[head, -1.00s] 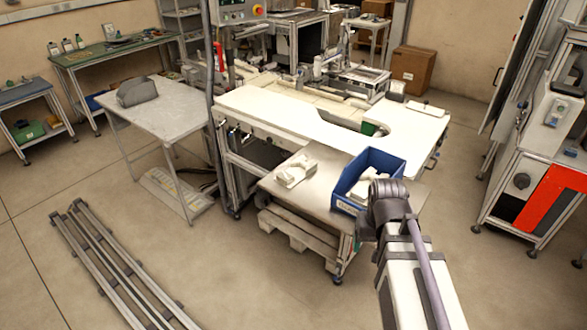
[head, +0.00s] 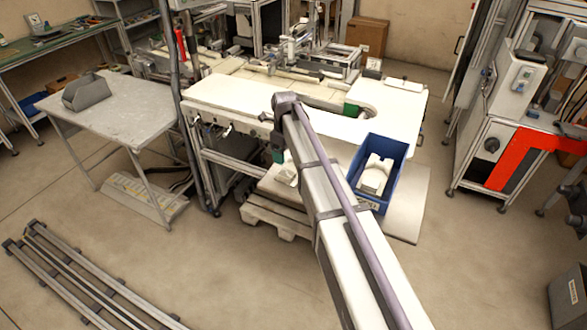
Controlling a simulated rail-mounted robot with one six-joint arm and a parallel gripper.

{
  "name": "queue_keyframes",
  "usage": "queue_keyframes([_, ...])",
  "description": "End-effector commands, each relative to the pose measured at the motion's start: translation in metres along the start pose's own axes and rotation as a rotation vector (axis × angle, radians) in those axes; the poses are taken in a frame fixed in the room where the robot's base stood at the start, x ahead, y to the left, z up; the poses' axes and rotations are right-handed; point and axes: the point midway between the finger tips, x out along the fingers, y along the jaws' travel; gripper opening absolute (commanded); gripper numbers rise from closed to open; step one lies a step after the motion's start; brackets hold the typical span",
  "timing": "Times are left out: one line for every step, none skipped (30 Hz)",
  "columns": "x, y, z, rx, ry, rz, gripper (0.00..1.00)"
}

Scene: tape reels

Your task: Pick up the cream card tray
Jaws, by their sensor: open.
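A cream tray-like piece (head: 286,174) lies on the low worktable, just left of my arm and partly hidden by it. A second cream piece with a rounded cut-out (head: 375,176) lies inside the blue bin (head: 392,152), right of my arm. I cannot tell from their looks which one is the card tray. My gripper (head: 278,156) hangs below the dark end of my arm, close above the piece on the table as pictured. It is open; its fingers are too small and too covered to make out. I see nothing held in it.
The low worktable (head: 408,205) is bare right of the bin. A higher white bench (head: 235,100) with a curved cut-out stands behind it. A grey table (head: 120,112) with a grey bin stands left. Metal rails (head: 75,275) lie on the floor at lower left.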

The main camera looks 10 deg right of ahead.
Motion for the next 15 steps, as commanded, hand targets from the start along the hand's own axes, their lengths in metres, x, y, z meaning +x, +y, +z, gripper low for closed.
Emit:
queue_keyframes([0.021,0.0,0.0,0.0,0.0,0.0,0.77])
queue_keyframes([0.028,0.0,0.0,0.0,0.0,0.0,0.77])
queue_keyframes([0.037,0.0,-0.001,-0.001,0.0,0.0,0.77])
queue_keyframes([0.042,0.0,-0.001,-0.001,0.0,0.0,0.77])
queue_keyframes([0.046,0.0,-0.001,-0.001,0.0,0.0,0.77])
queue_keyframes([0.049,0.0,-0.001,-0.001,0.0,0.0,0.77])
queue_keyframes([0.049,0.0,-0.001,-0.001,0.0,0.0,0.77])
queue_keyframes([0.048,0.0,-0.001,-0.002,0.0,0.0,0.77])
queue_keyframes([0.046,0.0,-0.001,-0.002,0.0,0.0,0.77])
queue_keyframes([0.046,0.0,-0.001,-0.002,0.0,0.0,0.77])
queue_keyframes([0.048,0.0,-0.001,-0.002,0.0,0.0,0.77])
queue_keyframes([0.052,0.0,-0.001,-0.002,0.0,0.0,0.77])
queue_keyframes([0.057,0.001,-0.001,-0.002,0.0,0.0,0.77])
queue_keyframes([0.063,0.001,-0.001,-0.002,0.0,0.0,0.77])
queue_keyframes([0.072,0.001,-0.002,-0.002,0.0,0.0,0.77])
